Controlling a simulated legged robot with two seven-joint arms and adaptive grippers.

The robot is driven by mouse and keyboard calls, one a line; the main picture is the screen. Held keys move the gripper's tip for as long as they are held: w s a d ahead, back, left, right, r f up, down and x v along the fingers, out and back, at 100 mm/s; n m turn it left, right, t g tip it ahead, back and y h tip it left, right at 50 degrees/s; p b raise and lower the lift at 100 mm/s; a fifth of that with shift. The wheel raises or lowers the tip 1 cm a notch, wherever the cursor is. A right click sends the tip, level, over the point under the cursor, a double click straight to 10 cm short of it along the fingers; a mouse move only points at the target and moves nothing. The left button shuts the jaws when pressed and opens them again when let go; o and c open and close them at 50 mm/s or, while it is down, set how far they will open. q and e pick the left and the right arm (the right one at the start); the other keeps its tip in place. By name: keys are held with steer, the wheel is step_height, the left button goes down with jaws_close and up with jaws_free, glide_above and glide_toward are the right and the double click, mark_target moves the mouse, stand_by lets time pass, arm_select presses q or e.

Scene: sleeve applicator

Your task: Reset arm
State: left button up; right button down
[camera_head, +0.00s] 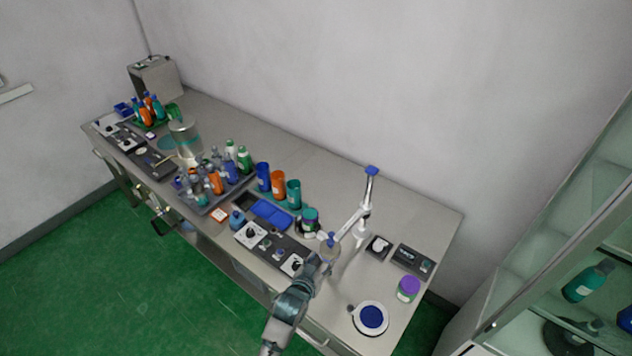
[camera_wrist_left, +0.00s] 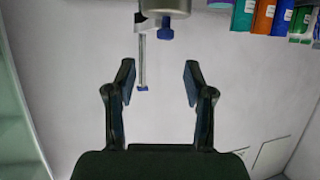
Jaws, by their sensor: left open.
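A white and silver jointed arm (camera_head: 362,215) with a blue tip (camera_head: 371,171) stands raised on the right part of the bench. A small grey cylinder with a blue top (camera_head: 330,245) is beside its base. My left gripper (camera_head: 320,260) is at the bench's front side, close to this cylinder, and partly overlaps it in the head view. In the left wrist view, my left gripper (camera_wrist_left: 158,82) has its fingers apart with nothing between them. A silver cylinder with a blue knob (camera_wrist_left: 166,30) and a thin blue-tipped bar (camera_wrist_left: 142,60) show beyond the fingers. My right gripper is out of view.
A glass cabinet (camera_head: 560,240) stands far right.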

arm_select(q)
steer(key=s+a+f+n+g+y, duration=0.1)
steer(key=s+a+f+g+y, duration=0.1)
steer(key=s+a+f, duration=0.4)
steer(key=s+a+f+n+g+y, duration=0.1)
steer(key=s+a+f+g, duration=0.1)
steer(key=s+a+f, duration=0.4)
steer(key=s+a+n+g+y, duration=0.1)
steer(key=s+a+g, duration=0.1)
steer(key=s+a, duration=0.6)
steer(key=s+a+g+y, duration=0.2)
steer(key=s+a, duration=0.3)
steer(key=s, duration=0.6)
step_height(320, 180, down, 29)
steer(key=s+g+b, duration=0.2)
steer(key=s+a+f+g+b, duration=0.1)
steer(key=s+a+f, duration=0.2)
steer(key=s+f, duration=1.3)
steer(key=shift+s, duration=0.5)
